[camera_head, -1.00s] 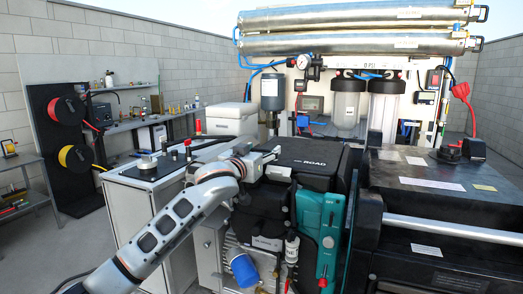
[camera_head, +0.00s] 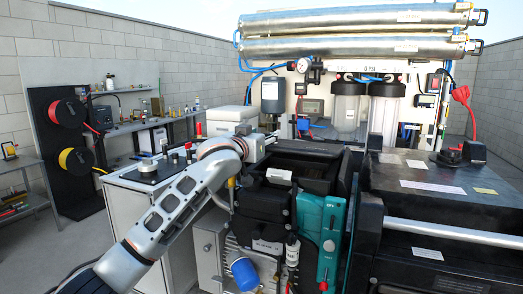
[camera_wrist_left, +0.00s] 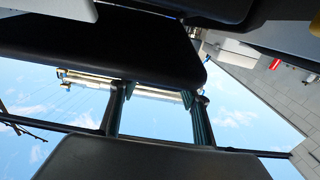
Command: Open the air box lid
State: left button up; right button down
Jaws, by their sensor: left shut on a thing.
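The black air box (camera_head: 300,172) stands in the middle of the head view, and its dark, hollow inside shows from above. The lid (camera_head: 312,148) appears as a thin dark edge along the back of the box, seen nearly edge-on; its exact tilt is hard to tell. My left gripper (camera_head: 268,137) is at the box's back left corner, shut on the lid, though its fingertips are mostly hidden. In the left wrist view, the two fingers (camera_wrist_left: 158,112) stand against the sky between dark panels. My right gripper is not in view.
A teal unit (camera_head: 320,235) is at the box's front right. A large black housing (camera_head: 425,175) with a metal bar stands to the right. Clear filter housings (camera_head: 346,108) and steel tubes (camera_head: 355,45) rise behind. A white cabinet (camera_head: 160,210) is left.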

pick_arm(q)
jog(key=w+d+r, duration=0.1)
jog(key=w+r, duration=0.3)
jog(key=r, duration=0.4)
jog(key=shift+d+r, duration=0.3)
jog(key=shift+r, duration=0.05)
jog(key=shift+w+d+r, duration=0.1)
jog(key=shift+w+r, duration=0.35)
jog(key=shift+r, duration=0.05)
jog(key=shift+c, duration=0.3)
jog(key=shift+w+d+r, duration=0.1)
jog(key=shift+w+r, duration=0.05)
grip_shut()
jog(key=o, duration=0.5)
grip_release()
jog(key=shift+w+d, duration=0.25)
jog(key=shift+w, duration=0.05)
jog(key=o, duration=0.9)
jog(key=shift+a, duration=0.1)
jog(key=shift+s+a, duration=0.15)
